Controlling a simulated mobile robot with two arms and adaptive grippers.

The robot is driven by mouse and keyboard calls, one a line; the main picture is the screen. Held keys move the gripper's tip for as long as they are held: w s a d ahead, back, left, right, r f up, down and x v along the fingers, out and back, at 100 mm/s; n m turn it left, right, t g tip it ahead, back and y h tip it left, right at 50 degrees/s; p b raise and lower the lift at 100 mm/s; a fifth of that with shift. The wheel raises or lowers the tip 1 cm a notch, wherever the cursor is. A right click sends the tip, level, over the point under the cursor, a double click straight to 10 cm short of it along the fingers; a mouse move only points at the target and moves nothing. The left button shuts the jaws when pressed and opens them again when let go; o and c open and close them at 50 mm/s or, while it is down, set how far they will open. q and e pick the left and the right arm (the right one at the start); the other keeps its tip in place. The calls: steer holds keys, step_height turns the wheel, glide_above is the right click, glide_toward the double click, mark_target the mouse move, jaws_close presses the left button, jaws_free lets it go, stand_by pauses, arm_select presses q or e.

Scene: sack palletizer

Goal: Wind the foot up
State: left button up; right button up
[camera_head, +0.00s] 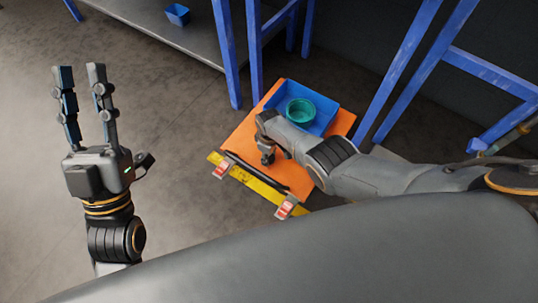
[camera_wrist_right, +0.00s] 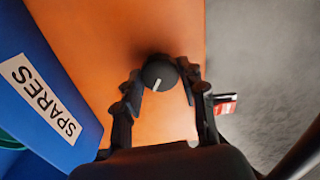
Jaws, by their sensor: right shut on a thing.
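A round black knob (camera_wrist_right: 158,74) with a white pointer line sits over the orange surface in the right wrist view. My right gripper (camera_wrist_right: 160,78) has its fingers on either side of the knob and is shut on it. In the head view my right gripper (camera_head: 267,157) reaches down over the orange top (camera_head: 240,137), near its yellow front edge, and hides the knob. My left gripper (camera_head: 80,72) is raised at the left, fingers apart and empty, well away from the orange top. I cannot make out a foot in either view.
A blue bin (camera_head: 323,121) stands on the orange top, labelled SPARES in the wrist view (camera_wrist_right: 40,97), with a green round container (camera_head: 300,111) in it. The front edge carries a black bar and red-and-white tags (camera_head: 286,207). Blue posts (camera_head: 226,50) stand behind. Floor at left is clear.

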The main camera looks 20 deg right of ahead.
steer(key=n, duration=0.3)
steer(key=shift+n, duration=0.3)
arm_select(q)
steer(key=shift+s+r, duration=0.25)
steer(key=shift+s, duration=0.05)
arm_select(e)
steer(key=shift+n, duration=1.4)
steer(key=o, duration=1.2)
steer(key=shift+c, duration=0.2)
arm_select(q)
steer(key=shift+a, duration=0.1)
arm_select(e)
step_height(320, 180, up, 12)
